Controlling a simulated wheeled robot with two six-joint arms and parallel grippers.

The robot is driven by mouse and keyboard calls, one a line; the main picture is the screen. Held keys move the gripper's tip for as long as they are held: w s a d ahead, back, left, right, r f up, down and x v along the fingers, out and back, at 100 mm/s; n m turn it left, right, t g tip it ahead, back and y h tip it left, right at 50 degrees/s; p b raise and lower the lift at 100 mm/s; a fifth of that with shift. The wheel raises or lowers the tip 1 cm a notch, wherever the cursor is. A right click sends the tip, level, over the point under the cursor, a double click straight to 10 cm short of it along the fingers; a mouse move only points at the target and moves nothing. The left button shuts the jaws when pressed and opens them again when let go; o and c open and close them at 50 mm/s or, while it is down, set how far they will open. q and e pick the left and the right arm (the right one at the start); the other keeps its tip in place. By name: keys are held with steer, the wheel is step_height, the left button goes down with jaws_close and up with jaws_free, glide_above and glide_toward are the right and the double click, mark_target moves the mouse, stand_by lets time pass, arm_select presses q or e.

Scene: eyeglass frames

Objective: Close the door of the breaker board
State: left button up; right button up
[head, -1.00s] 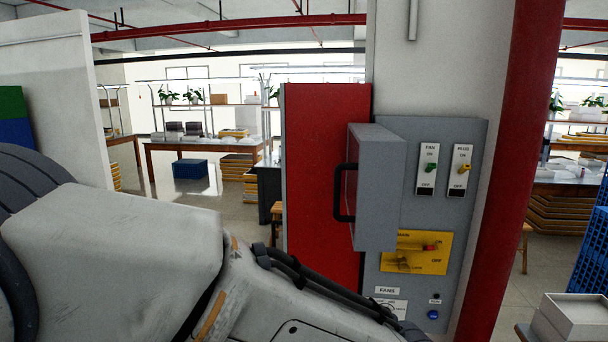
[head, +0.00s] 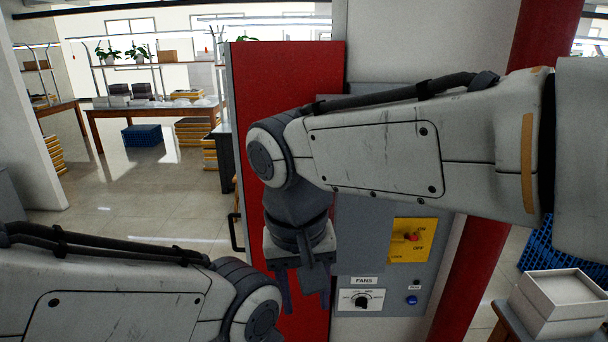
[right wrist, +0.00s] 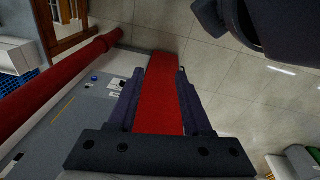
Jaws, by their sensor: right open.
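The breaker board (head: 425,290) is a grey panel on the column, with a yellow main switch plate (head: 410,240) and a FANS dial. A tall red panel with a grey left edge (head: 285,75) stands at its left; I take it for the open door. A black handle (head: 235,232) shows at its left edge. My right gripper (head: 304,302) points down in front of the red panel, open. In the right wrist view its fingers (right wrist: 166,75) lie either side of a red strip (right wrist: 160,110); contact cannot be told. My right arm hides the upper switches. My left gripper is outside the view.
A red pillar (head: 500,210) stands right of the board. A white box (head: 555,295) sits on a support at lower right, near a blue crate (head: 540,255). A white wall (head: 45,120) stands left. Open floor (head: 120,200) lies left of the red panel.

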steer(key=w+a+r+m+t+h+p, duration=0.15)
steer(key=w+r+m, duration=0.35)
steer(key=r, duration=0.5)
steer(key=w+a+r+m+h+p, duration=0.1)
steer(key=w+a+r+m+p, duration=0.15)
steer(key=r+m, duration=0.6)
steer(key=shift+n+t, duration=0.25)
steer(key=shift+n, duration=0.6)
steer(key=x, duration=0.3)
steer(key=d+x, duration=0.1)
steer(key=x, duration=0.5)
steer(key=shift+w+d+r, duration=0.2)
steer(key=shift+d, duration=0.1)
jaws_close()
